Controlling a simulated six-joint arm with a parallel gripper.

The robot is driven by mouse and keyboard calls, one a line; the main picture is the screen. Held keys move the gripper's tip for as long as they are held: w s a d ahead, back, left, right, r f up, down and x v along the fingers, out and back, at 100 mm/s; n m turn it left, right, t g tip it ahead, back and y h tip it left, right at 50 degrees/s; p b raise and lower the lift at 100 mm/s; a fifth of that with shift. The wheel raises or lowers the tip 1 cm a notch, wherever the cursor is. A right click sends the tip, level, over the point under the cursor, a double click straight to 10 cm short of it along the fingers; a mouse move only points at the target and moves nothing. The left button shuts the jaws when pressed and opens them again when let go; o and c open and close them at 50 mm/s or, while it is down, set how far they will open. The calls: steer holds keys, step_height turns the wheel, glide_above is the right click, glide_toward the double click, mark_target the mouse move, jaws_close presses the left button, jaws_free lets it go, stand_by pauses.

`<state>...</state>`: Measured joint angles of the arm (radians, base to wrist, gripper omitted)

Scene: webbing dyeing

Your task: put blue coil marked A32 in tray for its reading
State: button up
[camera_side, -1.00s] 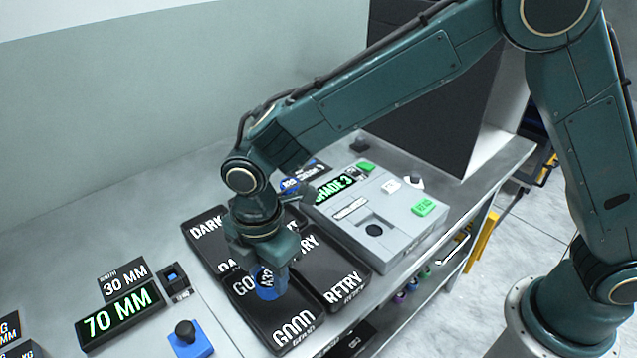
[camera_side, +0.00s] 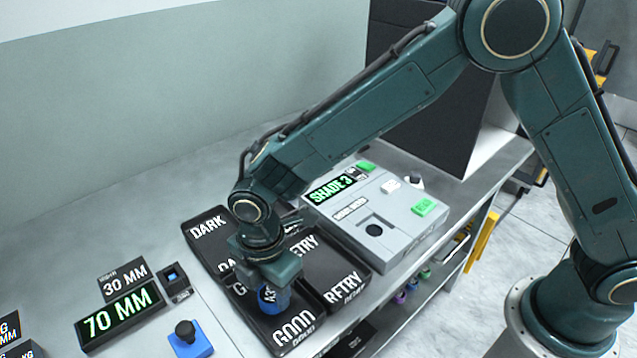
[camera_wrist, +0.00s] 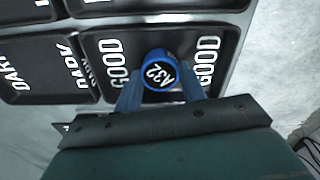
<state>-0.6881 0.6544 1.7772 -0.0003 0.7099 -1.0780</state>
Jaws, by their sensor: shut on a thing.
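The blue coil (camera_wrist: 161,72) has a black label reading A32. It also shows in the side view (camera_side: 272,297), partly hidden by my gripper. My gripper (camera_wrist: 163,88) is shut on the coil, its two blue fingers on either side. The coil is over or in the black GOOD tray (camera_side: 294,330), toward its middle; I cannot tell whether it touches the tray floor. The same tray fills the top middle of the wrist view (camera_wrist: 225,25). A grey instrument (camera_side: 405,235) has a green display reading SHADE 3 (camera_side: 333,189).
The DARK tray (camera_side: 208,228) and the RETRY tray (camera_side: 345,287) adjoin the GOOD tray. A display (camera_side: 122,317) reads 70 MM, with a 30 MM sign (camera_side: 124,278) behind it. A blue block with a black knob (camera_side: 190,341) stands left of the trays.

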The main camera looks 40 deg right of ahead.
mark_target(271, 294)
steer(key=o, duration=1)
steer(key=shift+o, duration=0.2)
steer(key=shift+r, duration=0.1)
step_height(271, 294, up, 12)
stand_by(0.3)
